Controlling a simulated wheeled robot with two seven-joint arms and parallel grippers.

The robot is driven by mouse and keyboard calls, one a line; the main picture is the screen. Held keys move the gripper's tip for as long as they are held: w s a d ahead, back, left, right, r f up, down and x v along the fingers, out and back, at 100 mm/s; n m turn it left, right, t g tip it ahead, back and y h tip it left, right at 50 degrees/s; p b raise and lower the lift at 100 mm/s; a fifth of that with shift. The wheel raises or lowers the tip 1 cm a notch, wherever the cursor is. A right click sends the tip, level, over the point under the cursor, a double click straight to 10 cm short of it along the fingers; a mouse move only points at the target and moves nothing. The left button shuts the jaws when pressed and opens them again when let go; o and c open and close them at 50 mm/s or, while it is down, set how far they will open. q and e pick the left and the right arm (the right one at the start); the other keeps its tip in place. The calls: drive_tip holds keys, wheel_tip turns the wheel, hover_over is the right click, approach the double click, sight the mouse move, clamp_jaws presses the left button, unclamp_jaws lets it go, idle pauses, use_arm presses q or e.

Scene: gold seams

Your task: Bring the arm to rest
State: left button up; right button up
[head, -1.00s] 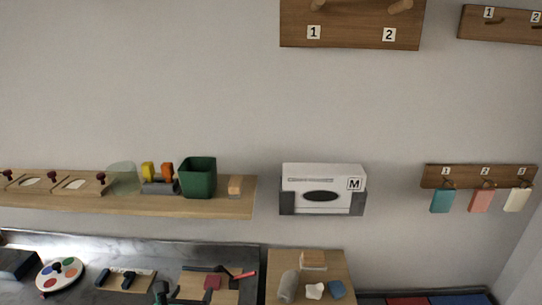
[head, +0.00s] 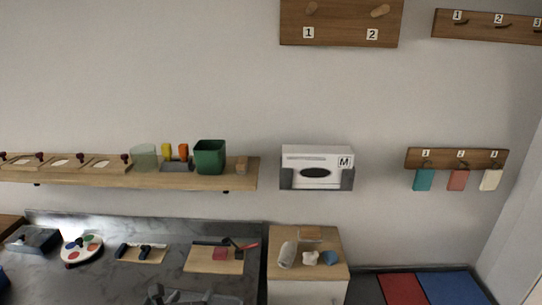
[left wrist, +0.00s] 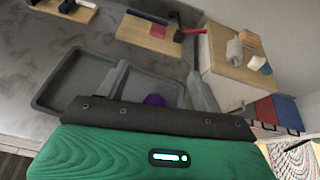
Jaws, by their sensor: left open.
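My left gripper (left wrist: 158,74) shows in the left wrist view, its two grey fingers spread apart with nothing gripped between them. It is over a dark grey tray (left wrist: 75,72) on the grey worktop. A small purple thing (left wrist: 155,100) shows between the fingers, partly hidden by my gripper's body; I cannot tell what it is. In the head view the dark shapes at the bottom edge are too cut off to tell gripper from tray. My right gripper is in neither view.
In the head view, the worktop (head: 110,281) holds a round palette (head: 82,248) and boards with tools. A wooden-topped cabinet (head: 338,271) stands right of it. Above are a shelf (head: 215,180) with a green bin (head: 210,156), a white dispenser (head: 318,166) and hook rails (head: 456,159).

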use_arm(q)
drive_tip(key=s+a+f+n+g, duration=0.1)
drive_tip(key=s+f+n+g, duration=0.25)
drive_tip(key=s+n, duration=0.65)
drive_tip(key=s+a+f+n+g, duration=0.1)
drive_tip(key=s+f+n+g, duration=0.25)
drive_tip(key=s+n, duration=0.6)
drive_tip(key=s+a+f+n+g, duration=0.3)
drive_tip(key=s+n, duration=0.4)
drive_tip(key=n, duration=0.6)
wheel_tip(320, 180, down, 35)
drive_tip(key=d+g+b, duration=0.1)
drive_tip(key=d+b, duration=0.1)
drive_tip(key=s+a+f+b, duration=0.1)
drive_tip(key=s+a+f, duration=0.1)
drive_tip(key=s+f, duration=0.7)
drive_tip(key=s+a+f+g, duration=0.1)
drive_tip(key=s+a+f, duration=0.1)
drive_tip(key=s+f, duration=0.8)
drive_tip(key=shift+s+f+b, duration=0.2)
drive_tip(key=shift+f+b, duration=0.2)
drive_tip(key=shift+f, duration=0.35)
